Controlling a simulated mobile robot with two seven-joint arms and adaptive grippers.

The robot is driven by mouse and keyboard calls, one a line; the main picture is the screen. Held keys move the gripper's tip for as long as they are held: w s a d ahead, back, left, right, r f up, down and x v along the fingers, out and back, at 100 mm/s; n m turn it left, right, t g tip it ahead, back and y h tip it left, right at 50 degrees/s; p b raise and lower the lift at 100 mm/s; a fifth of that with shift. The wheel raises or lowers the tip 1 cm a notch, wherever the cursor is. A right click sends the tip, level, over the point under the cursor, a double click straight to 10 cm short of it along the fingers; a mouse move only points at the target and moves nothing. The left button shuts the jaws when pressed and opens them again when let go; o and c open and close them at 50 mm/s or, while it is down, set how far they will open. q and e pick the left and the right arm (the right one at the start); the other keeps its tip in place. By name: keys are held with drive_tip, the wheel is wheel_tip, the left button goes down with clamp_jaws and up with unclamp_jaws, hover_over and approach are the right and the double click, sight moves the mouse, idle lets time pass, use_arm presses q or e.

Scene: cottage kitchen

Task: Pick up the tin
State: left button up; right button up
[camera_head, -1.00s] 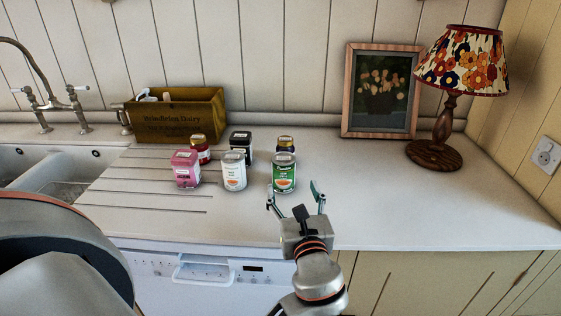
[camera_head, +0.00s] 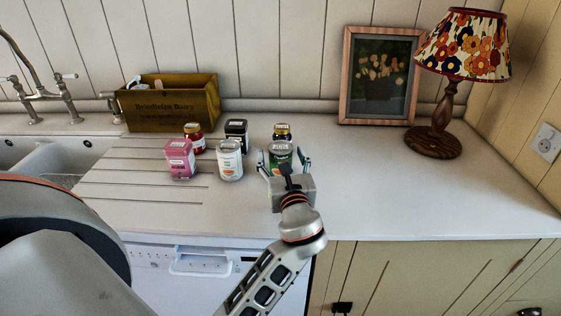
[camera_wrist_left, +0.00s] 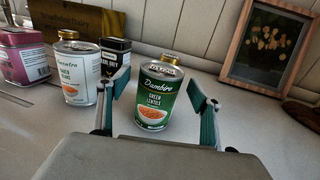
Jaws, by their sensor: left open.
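A green tin labelled green lentils (camera_head: 279,153) stands upright on the white worktop (camera_head: 400,200). In the left wrist view the tin (camera_wrist_left: 160,95) appears between the two fingers, with visible gaps on both sides. My left gripper (camera_head: 284,165) is open, one finger to each side of the tin in the head view. Its palm hides the tin's lower part there. A white tin with an orange picture (camera_head: 229,161) stands just left of it and also shows in the left wrist view (camera_wrist_left: 76,75). My right gripper is not in view.
A wooden box (camera_head: 170,105), framed picture (camera_head: 378,78) and lamp (camera_head: 434,142) are behind. The worktop to the right is clear.

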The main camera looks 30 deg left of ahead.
use_arm(q)
drive_tip(key=shift+w+a, duration=0.1)
drive_tip(key=shift+a, duration=0.05)
drive_tip(key=c, duration=1.4)
drive_tip(key=shift+c, duration=0.5)
drive_tip(key=shift+r, duration=0.15)
